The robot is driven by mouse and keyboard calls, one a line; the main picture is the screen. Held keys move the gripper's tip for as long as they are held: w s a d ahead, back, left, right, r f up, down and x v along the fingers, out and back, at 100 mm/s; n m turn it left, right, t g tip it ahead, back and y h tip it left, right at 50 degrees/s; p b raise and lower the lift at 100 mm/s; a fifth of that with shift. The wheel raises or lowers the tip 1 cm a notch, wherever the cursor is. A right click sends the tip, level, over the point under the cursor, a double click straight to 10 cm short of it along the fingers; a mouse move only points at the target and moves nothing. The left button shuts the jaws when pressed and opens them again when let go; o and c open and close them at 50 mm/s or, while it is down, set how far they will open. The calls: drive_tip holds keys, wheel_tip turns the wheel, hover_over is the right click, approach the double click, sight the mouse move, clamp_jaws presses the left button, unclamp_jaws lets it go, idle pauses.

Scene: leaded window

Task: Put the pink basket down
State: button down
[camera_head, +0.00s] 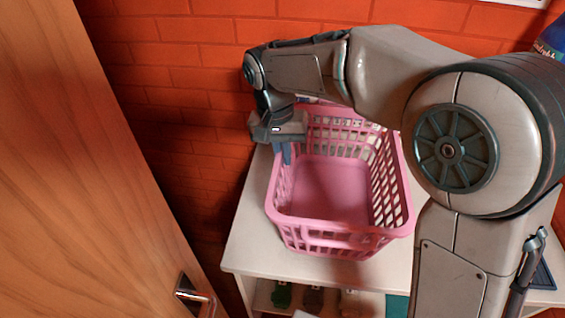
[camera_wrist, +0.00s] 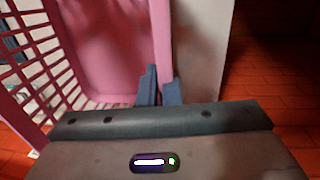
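The pink basket (camera_head: 340,238) is upright and looks empty, over the white table top. It has lattice sides and an open top. My gripper (camera_head: 284,152) is at the basket's left rim, pointing down. In the wrist view the two fingers of my gripper (camera_wrist: 160,88) stand close on either side of the wall of the pink basket (camera_wrist: 161,40), pinching it. The underside of the basket is hidden, so I cannot tell whether it touches the table or hangs just above it.
The white table (camera_head: 246,236) has bare room left of the basket and a lower shelf with several small items (camera_head: 312,297). A wooden door (camera_head: 95,170) with a metal handle (camera_head: 194,296) stands at left. An orange brick wall (camera_head: 190,60) is behind. A blue container (camera_head: 550,42) is at far right.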

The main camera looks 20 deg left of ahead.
drive_tip(key=shift+f, duration=1.9)
drive_tip(key=c, duration=2)
unclamp_jaws()
drive_tip(key=shift+f, duration=0.2)
drive_tip(key=shift+c, duration=0.2)
drive_tip(key=o, duration=0.4)
drive_tip(key=shift+r, duration=0.1)
drive_tip(key=r, duration=0.4)
drive_tip(key=a+r, duration=0.1)
drive_tip(key=r, duration=0.7)
drive_tip(key=shift+s+a+r, duration=0.1)
drive_tip(key=shift+s+a, duration=0.05)
drive_tip(key=shift+s, duration=0.05)
